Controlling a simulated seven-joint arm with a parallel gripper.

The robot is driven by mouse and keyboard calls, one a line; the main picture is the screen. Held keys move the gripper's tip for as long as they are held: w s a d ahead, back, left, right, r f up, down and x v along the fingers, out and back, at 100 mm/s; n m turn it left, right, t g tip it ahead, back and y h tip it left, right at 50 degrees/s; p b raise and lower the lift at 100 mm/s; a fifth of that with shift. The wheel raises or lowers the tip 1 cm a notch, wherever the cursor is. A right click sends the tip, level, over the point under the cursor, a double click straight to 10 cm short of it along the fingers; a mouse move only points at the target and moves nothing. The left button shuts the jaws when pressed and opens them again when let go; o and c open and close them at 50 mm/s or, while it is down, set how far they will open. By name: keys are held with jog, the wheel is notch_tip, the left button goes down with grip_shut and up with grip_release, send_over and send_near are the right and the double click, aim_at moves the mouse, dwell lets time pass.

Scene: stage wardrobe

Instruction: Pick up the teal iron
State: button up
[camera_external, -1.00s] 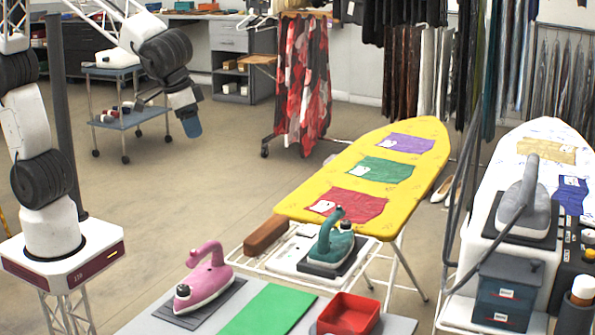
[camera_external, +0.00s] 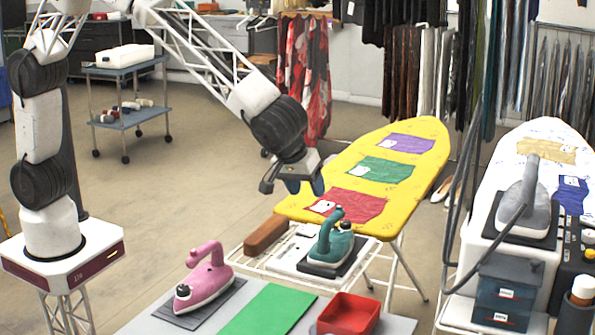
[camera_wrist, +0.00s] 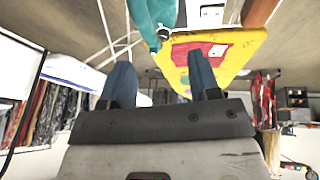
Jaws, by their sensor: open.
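The teal iron (camera_external: 335,243) stands on a dark rest pad (camera_external: 318,269) at the near end of the yellow ironing board. In the wrist view part of the teal iron (camera_wrist: 152,18) shows at the top edge, cut off by the frame. My gripper (camera_external: 305,187) hangs above and a little left of the iron, apart from it, over the board's near left edge. In the wrist view my gripper (camera_wrist: 161,80) has its two blue fingers spread wide, with nothing between them.
A pink iron (camera_external: 203,281) stands on the near grey table, beside a green mat (camera_external: 268,309) and a red tray (camera_external: 349,314). A brown block (camera_external: 266,236) lies left of the teal iron. The yellow board (camera_external: 340,170) carries coloured cloths. A grey iron (camera_external: 525,200) stands at right.

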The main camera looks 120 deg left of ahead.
aim_at(329, 218)
jog(key=shift+n, duration=0.5)
jog(key=w+f, duration=0.1)
jog(key=w+a+f, duration=0.1)
jog(key=w+f, duration=0.1)
jog(key=shift+a, duration=0.1)
jog(key=shift+x, duration=1.3)
jog(key=shift+x, duration=2.55)
jog(key=shift+c, duration=0.3)
grip_shut()
